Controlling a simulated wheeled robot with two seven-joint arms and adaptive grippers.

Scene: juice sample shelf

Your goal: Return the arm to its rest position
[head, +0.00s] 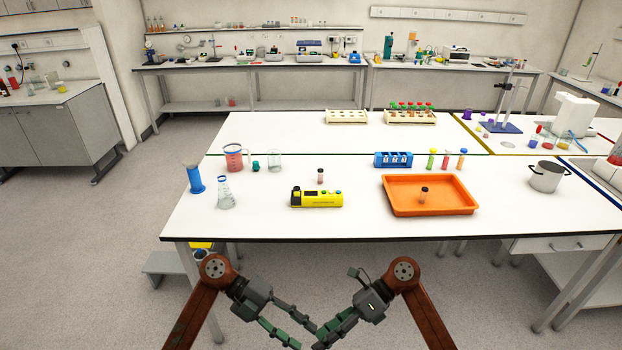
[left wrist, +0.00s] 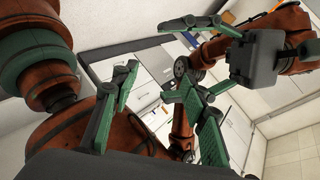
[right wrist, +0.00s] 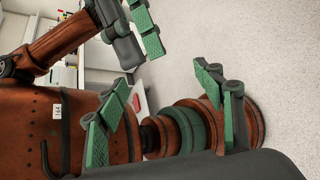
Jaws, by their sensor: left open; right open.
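My left gripper (head: 302,334) hangs low in front of the table's near edge in the head view, with its green-padded fingers spread and nothing between them. In the left wrist view its fingers (left wrist: 150,77) are apart and empty. My right gripper (head: 327,330) is close beside it in the head view, fingers pointing inward; the two overlap in the picture, and I cannot tell whether they touch. In the right wrist view its fingers (right wrist: 160,85) are apart and empty. Both grippers are clear of the table (head: 330,228).
An orange tray (head: 450,207) holds a small dark-capped vial (head: 424,194). A yellow device (head: 316,200), another vial (head: 320,176), a blue rack (head: 393,159), a blue cylinder (head: 195,179), a flask (head: 225,193) and a metal pot (head: 546,177) stand on the table. Floor shows to the left.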

